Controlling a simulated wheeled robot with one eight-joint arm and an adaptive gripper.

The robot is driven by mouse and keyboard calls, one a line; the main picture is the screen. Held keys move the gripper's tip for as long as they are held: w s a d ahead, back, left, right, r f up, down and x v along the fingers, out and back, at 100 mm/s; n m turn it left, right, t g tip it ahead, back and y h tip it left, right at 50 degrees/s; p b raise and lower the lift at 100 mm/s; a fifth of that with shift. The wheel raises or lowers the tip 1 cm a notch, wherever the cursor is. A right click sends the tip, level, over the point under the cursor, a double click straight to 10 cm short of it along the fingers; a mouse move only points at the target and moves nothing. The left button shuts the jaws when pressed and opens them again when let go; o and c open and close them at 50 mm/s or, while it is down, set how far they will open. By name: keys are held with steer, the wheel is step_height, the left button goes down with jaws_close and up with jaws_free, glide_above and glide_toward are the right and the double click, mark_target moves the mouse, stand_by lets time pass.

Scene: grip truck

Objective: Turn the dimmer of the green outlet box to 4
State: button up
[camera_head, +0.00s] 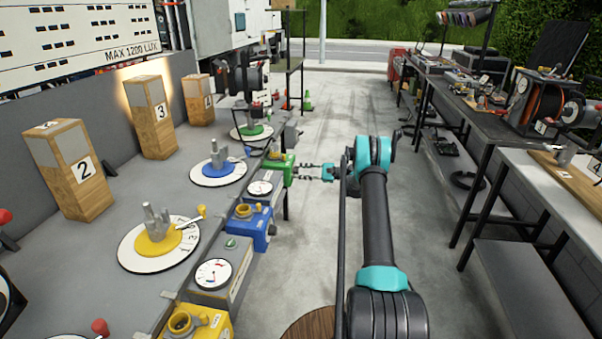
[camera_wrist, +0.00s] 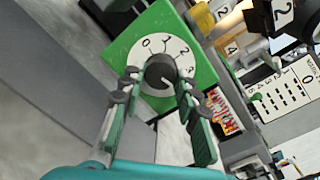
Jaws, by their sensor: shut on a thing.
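The green outlet box (camera_head: 276,170) stands at the right edge of the grey bench in the head view. In the wrist view the green box (camera_wrist: 199,62) shows a white dial (camera_wrist: 150,54) with numbers running clockwise from 0. The dark round dimmer knob (camera_wrist: 160,71) is at the dial's middle. A small light mark shows on the knob's lower right, but I cannot tell which number it points to. My gripper (camera_wrist: 158,88) has its two fingers on either side of the knob, shut on it. My gripper also shows at the box's right side in the head view (camera_head: 303,171).
Blue (camera_head: 262,236) and yellow (camera_head: 214,326) outlet boxes stand nearer along the bench edge. Round white dials with coloured centres and numbered wooden blocks (camera_head: 158,131) sit on the bench. Clear floor (camera_head: 345,110) lies between this bench and the black tables on the right.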

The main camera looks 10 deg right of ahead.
steer(key=shift+d+m, duration=0.1)
steer(key=shift+m, duration=0.4)
steer(key=o, duration=1.2)
steer(key=shift+c, duration=0.2)
steer(key=v, duration=1.2)
